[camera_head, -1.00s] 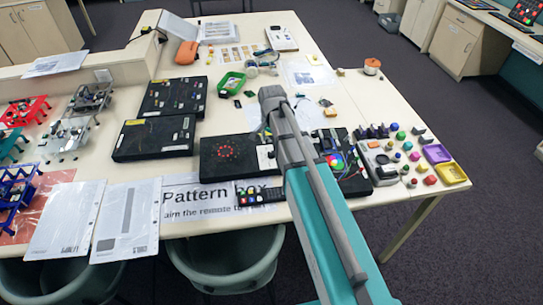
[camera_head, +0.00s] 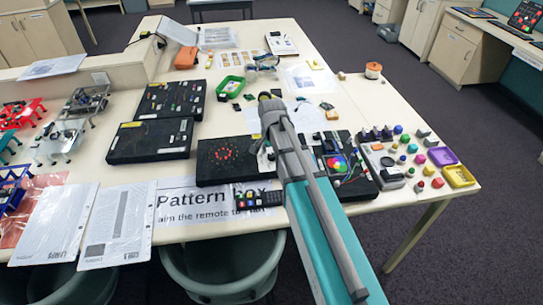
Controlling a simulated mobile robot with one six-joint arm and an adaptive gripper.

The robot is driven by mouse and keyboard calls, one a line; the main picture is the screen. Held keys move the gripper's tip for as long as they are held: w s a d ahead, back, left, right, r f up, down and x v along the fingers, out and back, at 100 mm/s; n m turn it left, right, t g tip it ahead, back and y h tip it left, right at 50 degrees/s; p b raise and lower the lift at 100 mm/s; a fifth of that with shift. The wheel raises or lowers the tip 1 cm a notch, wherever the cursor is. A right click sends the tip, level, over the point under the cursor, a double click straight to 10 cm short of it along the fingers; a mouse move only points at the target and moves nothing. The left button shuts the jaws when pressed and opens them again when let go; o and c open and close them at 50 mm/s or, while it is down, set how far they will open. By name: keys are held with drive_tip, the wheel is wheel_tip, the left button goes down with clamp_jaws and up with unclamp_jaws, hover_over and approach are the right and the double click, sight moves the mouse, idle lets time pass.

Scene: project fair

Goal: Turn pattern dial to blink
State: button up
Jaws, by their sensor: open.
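The pattern box is a black box with a cluster of lit red dots (camera_head: 226,153). It lies flat near the table's front edge, behind a printed "Pattern box" sign (camera_head: 180,212). A pale panel shows at its right end, partly behind my arm. I cannot make out the dial or its setting. My gripper (camera_head: 266,128) is at the far end of my arm, above the right end of the box. Its fingers are mostly hidden by the wrist. It looks open, with nothing seen in it. I cannot tell whether it touches the box.
A dark remote (camera_head: 252,201) lies before the box. A black board with a coloured disc (camera_head: 336,163) is right of my arm, beside several knobs and a yellow tray (camera_head: 459,177). Two black boxes stand to the left, a green tray (camera_head: 230,86) behind.

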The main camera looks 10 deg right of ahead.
clamp_jaws()
idle(0.4)
drive_tip(key=shift+n, duration=0.5)
drive_tip(key=n, duration=0.3)
drive_tip(key=shift+n, duration=2.4)
